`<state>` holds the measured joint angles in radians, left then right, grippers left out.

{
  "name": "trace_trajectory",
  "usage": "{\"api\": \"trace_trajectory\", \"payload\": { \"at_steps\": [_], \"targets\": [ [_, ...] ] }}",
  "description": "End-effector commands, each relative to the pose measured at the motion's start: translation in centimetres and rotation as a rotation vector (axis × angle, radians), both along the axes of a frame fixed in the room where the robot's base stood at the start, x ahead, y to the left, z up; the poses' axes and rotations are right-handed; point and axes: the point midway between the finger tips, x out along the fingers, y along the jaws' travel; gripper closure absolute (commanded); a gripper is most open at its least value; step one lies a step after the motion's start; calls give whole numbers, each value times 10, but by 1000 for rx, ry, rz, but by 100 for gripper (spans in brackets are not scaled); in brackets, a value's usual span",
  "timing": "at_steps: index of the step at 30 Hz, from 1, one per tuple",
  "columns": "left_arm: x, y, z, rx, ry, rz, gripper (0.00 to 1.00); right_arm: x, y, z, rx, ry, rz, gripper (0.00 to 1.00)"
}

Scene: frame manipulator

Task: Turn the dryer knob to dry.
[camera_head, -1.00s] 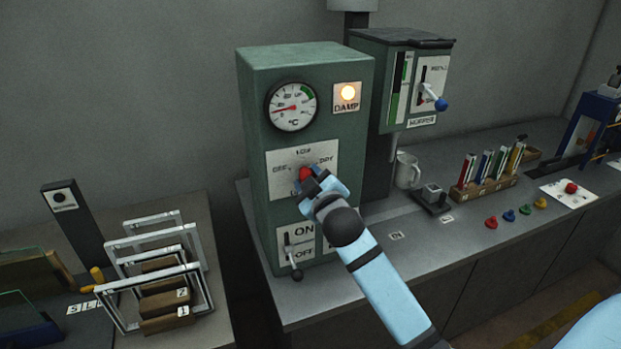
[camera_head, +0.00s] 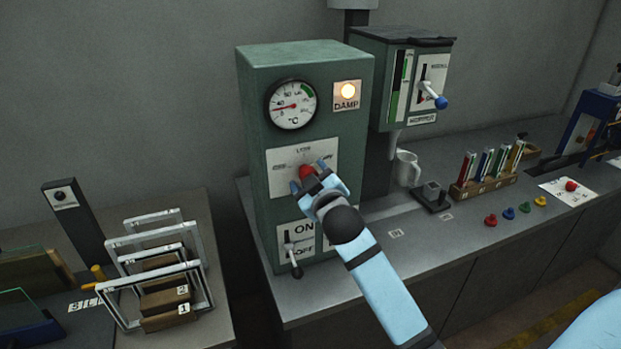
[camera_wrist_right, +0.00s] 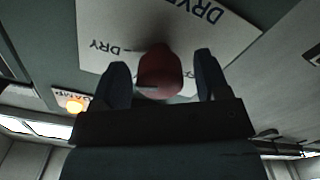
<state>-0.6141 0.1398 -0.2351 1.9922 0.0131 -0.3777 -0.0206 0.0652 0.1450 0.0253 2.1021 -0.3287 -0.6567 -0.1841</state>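The green dryer cabinet (camera_head: 303,62) stands on the bench with a white dial plate (camera_head: 283,183) on its front. The red knob (camera_head: 306,172) sits on this plate. My right gripper (camera_head: 321,181) is at the knob from the right and below. In the right wrist view the red knob (camera_wrist_right: 160,72) lies between the two dark fingers, with narrow gaps on both sides, so the gripper is open around it. The word DRY is on the plate to the knob's left there. The knob's pointer direction is unclear. My left gripper is out of view.
Above are a gauge (camera_head: 292,104) and a lit DAMP lamp (camera_head: 347,91). An ON/OFF lever (camera_head: 293,262) points down below the plate. A hopper unit (camera_head: 411,85), mug (camera_head: 407,168) and card rack (camera_head: 487,184) are to the right; metal frames (camera_head: 160,270) to the left.

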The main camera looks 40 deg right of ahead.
Motion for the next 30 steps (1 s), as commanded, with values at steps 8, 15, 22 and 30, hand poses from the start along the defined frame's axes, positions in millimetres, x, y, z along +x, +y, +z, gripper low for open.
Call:
{"api": "trace_trajectory", "payload": {
  "at_steps": [8, 15, 22, 30],
  "targets": [
    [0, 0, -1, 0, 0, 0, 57, -6, 1, -1, -1, 1, -1, 31],
    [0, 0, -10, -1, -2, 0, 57, -48, 12, -3, -2, 1, 1, 31],
    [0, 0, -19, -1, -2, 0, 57, -99, 24, -3, 1, 2, 1, 31],
    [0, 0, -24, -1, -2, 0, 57, -131, 32, -1, 0, 1, -1, 31]
  ]
}}
